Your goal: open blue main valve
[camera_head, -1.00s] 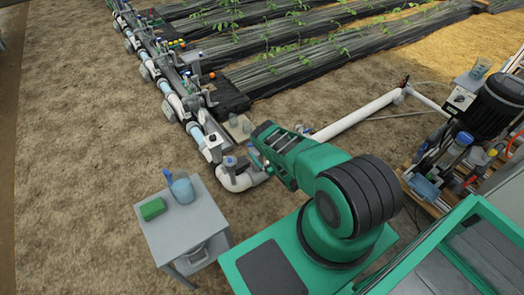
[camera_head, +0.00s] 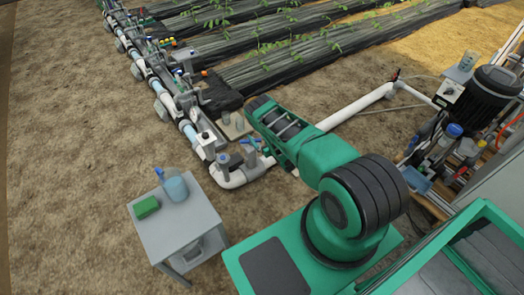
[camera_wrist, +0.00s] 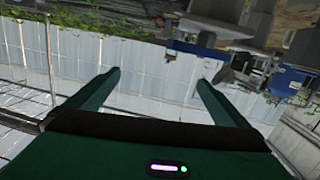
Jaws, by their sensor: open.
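A blue handle (camera_head: 248,142), which looks like the main valve's, sits on a grey fitting above the white pipe elbow (camera_head: 232,178) in the head view. My arm stands just to its right, and its far end reaches beyond the handle. In the wrist view my gripper (camera_wrist: 155,82) is open, with two green fingers apart and nothing between them. A blue part (camera_wrist: 195,49) on grey fittings shows beyond the right finger; I cannot tell whether it is the same valve. The fingertips are hidden in the head view.
A grey side table (camera_head: 178,240) with a green block (camera_head: 146,207) and a blue-tinted jug (camera_head: 175,188) stands at left. A pipe row (camera_head: 160,90) runs up the left. A pump (camera_head: 494,92) stands at right. Bare soil lies between.

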